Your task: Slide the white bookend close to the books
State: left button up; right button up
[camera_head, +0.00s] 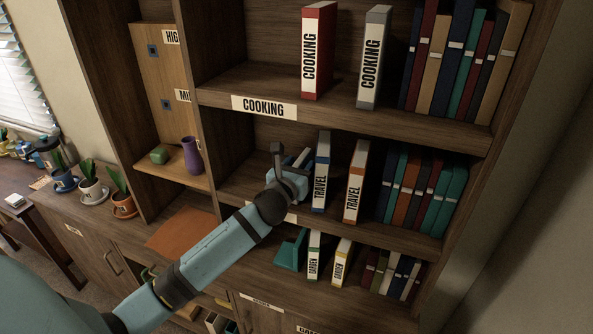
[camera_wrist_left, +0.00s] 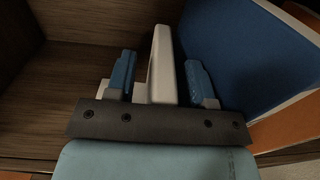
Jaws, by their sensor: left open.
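The white bookend (camera_wrist_left: 160,62) stands upright on the middle shelf in the left wrist view. My left gripper (camera_wrist_left: 163,82) is open, with one blue finger on each side of the bookend's upright plate; I cannot tell whether either finger touches it. The blue book (camera_wrist_left: 240,55) stands just right of the right finger. In the head view my left gripper (camera_head: 290,162) is at the middle shelf, left of the blue TRAVEL book (camera_head: 321,172) and the orange TRAVEL book (camera_head: 355,182). The gripper mostly hides the bookend there. My right gripper is out of view.
More books (camera_head: 410,190) stand at the right of the middle shelf. COOKING books (camera_head: 318,50) stand on the shelf above. A teal bookend (camera_head: 291,250) and GARDEN books (camera_head: 314,256) are below.

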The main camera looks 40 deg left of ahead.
pick_arm(q)
jog(key=b+v, duration=0.2)
jog(key=v, duration=1.1)
jog(key=shift+s, duration=0.4)
jog(key=s+d+f+n+g+h, duration=0.2)
jog(key=s+d+f+n, duration=0.3)
jog(key=f+n, duration=0.4)
jog(key=s+d+f+n+g+h+p, duration=0.1)
jog(key=s+d+f+n+g+h, duration=0.1)
jog(key=s+d+f+n, duration=0.4)
jog(key=s+d+f+n+g+h+p, duration=0.1)
jog(key=s+d+f+n, duration=0.4)
jog(key=f+n, duration=0.7)
jog(key=s+n+g+h, duration=0.1)
jog(key=n+h, duration=0.1)
jog(key=n, duration=0.1)
jog(key=shift+d+f+g, duration=0.25)
jog(key=shift+f+g, duration=0.05)
